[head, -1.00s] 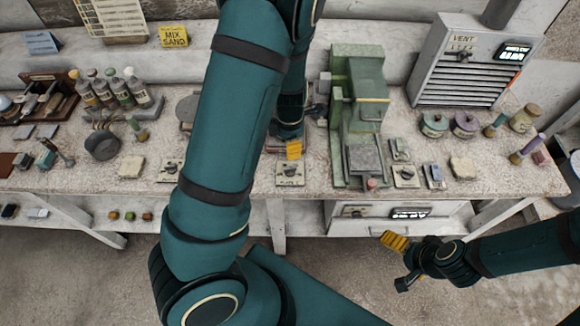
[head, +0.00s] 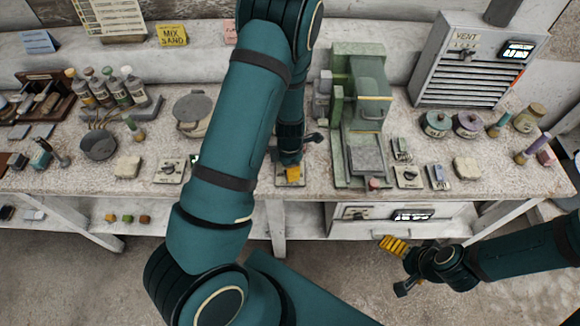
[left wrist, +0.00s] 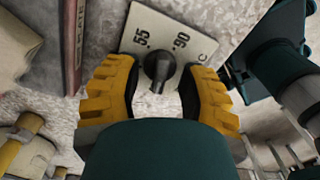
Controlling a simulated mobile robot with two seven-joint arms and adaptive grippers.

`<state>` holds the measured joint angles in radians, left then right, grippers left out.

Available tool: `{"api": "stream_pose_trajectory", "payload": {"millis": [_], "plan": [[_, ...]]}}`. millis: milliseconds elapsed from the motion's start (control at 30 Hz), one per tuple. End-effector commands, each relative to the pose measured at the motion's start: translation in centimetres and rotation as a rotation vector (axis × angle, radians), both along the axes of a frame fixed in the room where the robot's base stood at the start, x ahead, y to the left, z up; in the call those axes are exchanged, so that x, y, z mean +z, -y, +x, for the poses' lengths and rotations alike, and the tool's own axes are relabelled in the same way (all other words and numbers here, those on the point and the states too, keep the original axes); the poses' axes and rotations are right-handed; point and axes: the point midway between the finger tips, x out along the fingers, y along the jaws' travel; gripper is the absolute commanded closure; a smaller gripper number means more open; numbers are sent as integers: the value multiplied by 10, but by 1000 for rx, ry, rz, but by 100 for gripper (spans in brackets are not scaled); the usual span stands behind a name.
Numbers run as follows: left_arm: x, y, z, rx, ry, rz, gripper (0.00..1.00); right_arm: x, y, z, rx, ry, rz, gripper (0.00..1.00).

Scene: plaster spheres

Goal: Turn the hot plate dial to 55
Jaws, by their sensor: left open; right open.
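A dial plate (head: 281,182) lies near the front edge of the bench, mostly covered by my left gripper (head: 291,173) in the head view. In the left wrist view the white plate (left wrist: 185,28) shows the marks 55 and 90 and a black knob (left wrist: 159,66). My left gripper (left wrist: 157,78) is open, its yellow fingers on either side of the knob. I cannot tell whether they touch it, or where its pointer stands. My right gripper (head: 398,266) is open and empty, in front of the bench.
Similar dial plates (head: 170,171) (head: 408,177) lie to the left and right. A green machine (head: 362,115) stands right of my left gripper. A lidded pot (head: 193,112) and a dark pan (head: 98,146) stand left. A grey vent cabinet (head: 470,60) is at the back right.

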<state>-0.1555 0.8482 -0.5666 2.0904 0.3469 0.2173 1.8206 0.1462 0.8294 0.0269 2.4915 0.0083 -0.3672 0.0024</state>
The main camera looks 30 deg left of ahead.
Motion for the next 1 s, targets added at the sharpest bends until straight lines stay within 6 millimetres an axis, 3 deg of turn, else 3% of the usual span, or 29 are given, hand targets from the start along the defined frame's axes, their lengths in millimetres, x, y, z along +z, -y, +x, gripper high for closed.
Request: {"api": "stream_pose_trajectory", "payload": {"millis": [67, 167, 200, 667, 1000], "plan": [[0, 0, 0, 0, 0, 0, 60, 0, 0, 0, 0, 0, 0, 0], [0, 0, 0, 0, 0, 0, 95, 0, 0, 0, 0, 0, 0, 0], [0, 0, 0, 0, 0, 0, 100, 0, 0, 0, 0, 0, 0, 0], [0, 0, 0, -54, -1, 0, 100, 0, 0, 0, 0, -1, 0, 0], [0, 0, -1, -298, -2, -1, 100, 1, 0, 0, 0, 0, 0, 0]]}}
